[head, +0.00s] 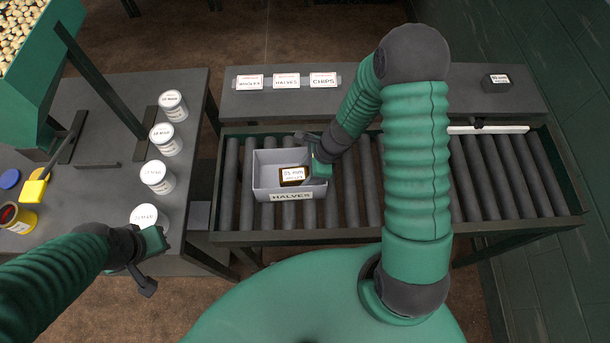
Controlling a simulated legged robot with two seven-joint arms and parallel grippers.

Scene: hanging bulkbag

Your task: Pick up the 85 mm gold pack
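A small brown-gold pack (295,176) with a white label lies in a grey open bin (262,183) marked HALVES on the roller conveyor. The pack's label is small; it seems to read 85 mm, but I cannot be sure. My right gripper (313,157) reaches down over the right side of the bin, close beside the pack. Its fingertips are partly hidden by its own body, so I cannot tell whether it touches the pack. My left gripper (150,262) hangs at the lower left, by the side table's near edge, away from the pack; its fingers are unclear.
The roller conveyor (360,200) is otherwise clear around the bin. Behind it, a shelf (420,93) carries three label cards and a dark block (495,82). The left table (95,195) holds several white cans (165,139) and a yellow container (20,218).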

